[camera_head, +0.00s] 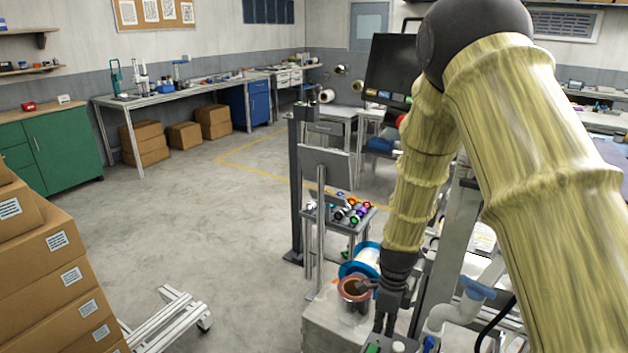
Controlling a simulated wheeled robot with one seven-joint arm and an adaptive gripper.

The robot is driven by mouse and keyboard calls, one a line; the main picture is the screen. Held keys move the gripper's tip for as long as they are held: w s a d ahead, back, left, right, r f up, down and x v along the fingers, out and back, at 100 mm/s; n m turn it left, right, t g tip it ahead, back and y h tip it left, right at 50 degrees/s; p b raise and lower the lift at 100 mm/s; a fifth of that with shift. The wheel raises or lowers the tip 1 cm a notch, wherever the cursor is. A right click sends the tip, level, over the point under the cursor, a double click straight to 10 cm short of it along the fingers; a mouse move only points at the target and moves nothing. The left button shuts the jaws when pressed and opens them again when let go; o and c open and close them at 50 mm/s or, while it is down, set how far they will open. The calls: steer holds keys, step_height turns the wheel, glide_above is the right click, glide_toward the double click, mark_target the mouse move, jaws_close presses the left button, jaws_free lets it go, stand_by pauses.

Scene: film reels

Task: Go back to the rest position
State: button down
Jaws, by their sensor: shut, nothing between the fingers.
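My gripper (385,322) points straight down at the lower middle of the head view, at the end of my yellow-sleeved arm. Its fingers are shut with nothing between them. A copper-coloured reel (355,289) sits just left of the gripper, and a blue-rimmed reel with a white middle (366,257) sits behind it. Whether the gripper touches the copper-coloured reel cannot be told. Part of the blue reel is hidden behind the arm and the copper-coloured one.
A grey block (322,325) stands below the reels. A small stand with several coloured knobs (340,221) is behind them. Stacked cardboard boxes (45,265) fill the lower left, near a metal frame (165,325). Open floor (200,220) lies left of centre.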

steer(key=s+d+f+n+h, duration=0.1)
steer(key=s+d+f+n, duration=0.2)
steer(key=s+f+n, duration=1.6)
steer(key=s+a+f+n+t, duration=0.1)
steer(key=s+f+n, duration=0.2)
steer(key=s, duration=1.2)
steer(key=shift+a+n, duration=0.2)
steer(key=shift+n, duration=0.4)
steer(key=shift+a+f, duration=0.1)
